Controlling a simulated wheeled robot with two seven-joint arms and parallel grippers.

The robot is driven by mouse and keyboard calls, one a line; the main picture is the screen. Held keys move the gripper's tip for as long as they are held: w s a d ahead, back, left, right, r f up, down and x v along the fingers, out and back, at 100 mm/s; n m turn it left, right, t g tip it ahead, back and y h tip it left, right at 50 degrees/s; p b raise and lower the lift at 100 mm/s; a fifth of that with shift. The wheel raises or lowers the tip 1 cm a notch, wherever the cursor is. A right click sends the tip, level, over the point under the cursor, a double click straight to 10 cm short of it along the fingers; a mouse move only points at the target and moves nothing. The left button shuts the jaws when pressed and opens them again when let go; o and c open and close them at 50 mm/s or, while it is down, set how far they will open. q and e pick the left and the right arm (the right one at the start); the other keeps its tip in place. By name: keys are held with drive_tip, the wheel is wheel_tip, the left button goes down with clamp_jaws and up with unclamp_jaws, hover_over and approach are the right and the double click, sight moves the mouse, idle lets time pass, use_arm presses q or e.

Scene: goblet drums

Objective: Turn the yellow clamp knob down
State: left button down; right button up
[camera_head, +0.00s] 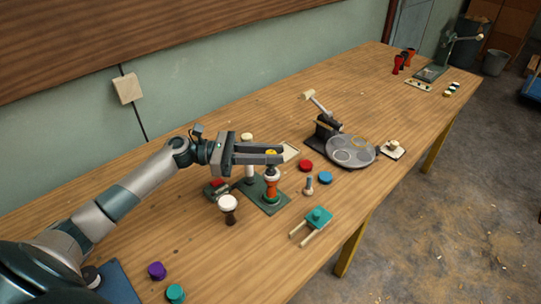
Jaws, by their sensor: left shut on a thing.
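The yellow clamp knob (270,153) shows between the fingertips of my left gripper (272,155), which is shut on it from the left. Below the knob, an orange-red goblet drum (271,186) stands upright on a dark green clamp base (268,208). A white post (250,172) stands beside the drum. The fingers hide part of the knob and the top of the clamp. My right gripper is not in view.
A white-topped goblet drum (228,205) stands just left of the base. Red (305,166) and blue (325,178) discs, a small bolt-like piece (309,187) and a teal tool (318,218) lie to the right. A grey round turntable (350,155) stands farther back.

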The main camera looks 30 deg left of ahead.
use_arm(q)
drive_tip(key=c, duration=1.5)
unclamp_jaws()
drive_tip(key=shift+c, duration=0.2)
drive_tip(key=shift+s+a+f, duration=0.1)
drive_tip(key=shift+s+a, duration=0.05)
drive_tip(key=shift+a, duration=0.2)
drive_tip(key=shift+s+a+b, duration=0.15)
drive_tip(key=shift+a+b, duration=0.15)
drive_tip(key=b+v, duration=0.3)
drive_tip(key=v, duration=1.3)
drive_tip(key=shift+b, duration=0.3)
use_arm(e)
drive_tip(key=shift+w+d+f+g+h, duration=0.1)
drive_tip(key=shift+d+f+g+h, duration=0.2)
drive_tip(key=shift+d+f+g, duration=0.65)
use_arm(q)
drive_tip(key=shift+c, duration=0.2)
